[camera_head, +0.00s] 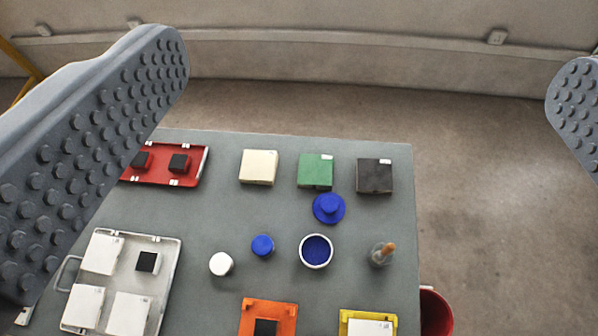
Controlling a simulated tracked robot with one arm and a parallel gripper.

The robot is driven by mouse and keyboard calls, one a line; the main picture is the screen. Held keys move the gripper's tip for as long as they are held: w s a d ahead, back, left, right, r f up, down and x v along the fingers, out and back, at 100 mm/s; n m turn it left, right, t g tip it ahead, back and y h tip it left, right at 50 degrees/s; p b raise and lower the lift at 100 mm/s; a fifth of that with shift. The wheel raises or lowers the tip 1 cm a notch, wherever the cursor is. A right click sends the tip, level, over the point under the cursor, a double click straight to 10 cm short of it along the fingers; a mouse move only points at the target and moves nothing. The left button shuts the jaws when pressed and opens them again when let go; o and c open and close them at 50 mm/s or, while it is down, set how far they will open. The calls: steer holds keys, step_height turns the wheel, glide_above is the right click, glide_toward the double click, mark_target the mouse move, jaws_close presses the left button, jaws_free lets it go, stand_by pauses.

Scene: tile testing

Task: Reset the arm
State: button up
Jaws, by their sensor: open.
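My gripper (366,107) is open, with one grey studded finger large at the left and the other at the right edge. Nothing is between the fingers. They are above a grey table (285,222) and hide part of its left side. On the table stand a cream block (258,167), a green block (315,171) and a black block (375,175) in a row at the back. A blue lid (328,208) lies in front of the green block. An open white jar with blue contents (316,251) is near the middle.
A red tray (199,166) and a white tray (168,262) hold tiles at the left. A white cap (221,264), a blue cap (262,246) and a brush-like item (382,254) stand mid-table. An orange tray (287,310), a yellow tray (346,326) and a red bucket (434,311) are lower down. The right floor is clear.

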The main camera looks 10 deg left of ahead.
steer(key=s+r, duration=0.2)
steer(key=shift+s+t, duration=0.3)
steer(key=shift+t, duration=0.1)
steer(key=shift+f, duration=0.1)
